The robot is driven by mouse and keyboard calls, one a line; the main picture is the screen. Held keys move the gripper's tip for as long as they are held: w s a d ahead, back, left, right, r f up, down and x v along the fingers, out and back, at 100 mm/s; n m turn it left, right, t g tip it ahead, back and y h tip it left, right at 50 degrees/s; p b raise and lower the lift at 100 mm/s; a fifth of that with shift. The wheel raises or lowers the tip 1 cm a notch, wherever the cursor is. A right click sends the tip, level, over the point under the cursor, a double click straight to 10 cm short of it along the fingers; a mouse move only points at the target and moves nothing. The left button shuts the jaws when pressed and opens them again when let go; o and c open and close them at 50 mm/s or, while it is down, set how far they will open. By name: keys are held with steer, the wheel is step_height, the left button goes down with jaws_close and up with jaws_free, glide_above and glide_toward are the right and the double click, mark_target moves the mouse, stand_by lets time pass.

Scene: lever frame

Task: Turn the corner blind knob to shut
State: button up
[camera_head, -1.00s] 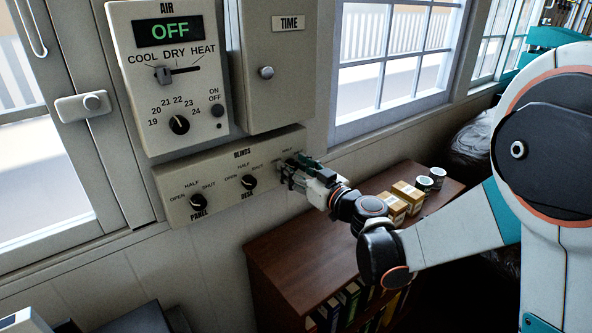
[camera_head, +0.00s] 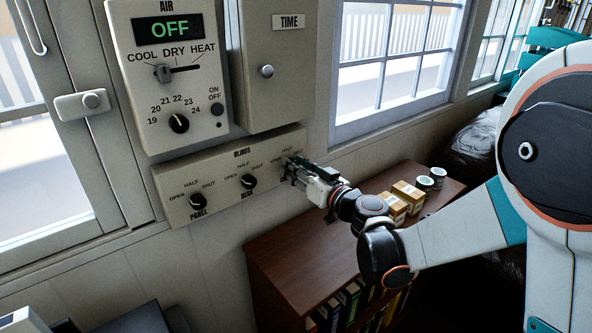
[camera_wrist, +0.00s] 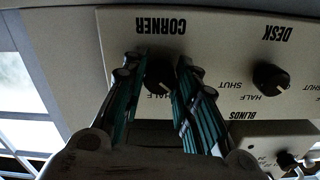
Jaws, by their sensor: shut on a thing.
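The corner blind knob (camera_wrist: 160,76) is a dark round knob below the CORNER label in the wrist view, which shows the panel upside down. My gripper (camera_wrist: 155,73) has one finger on each side of this knob and is shut on it. The fingers hide the knob's sides and part of its scale, and I cannot tell its exact pointer direction. In the head view my gripper (camera_head: 291,171) is at the right end of the blinds panel (camera_head: 222,204) and covers the corner knob.
The desk knob (camera_head: 248,181) and panel knob (camera_head: 197,201) sit left of my gripper. The AIR unit (camera_head: 146,106) and TIME box (camera_head: 303,87) are above. A brown bookcase (camera_head: 300,243) with small boxes (camera_head: 408,191) and tins is below my arm.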

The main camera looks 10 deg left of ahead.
steer(key=m+b, duration=0.2)
steer(key=m, duration=1.9)
steer(key=shift+r, duration=0.1)
steer(key=shift+m, duration=0.4)
steer(key=o, duration=1.1)
steer(key=shift+s+d, duration=0.1)
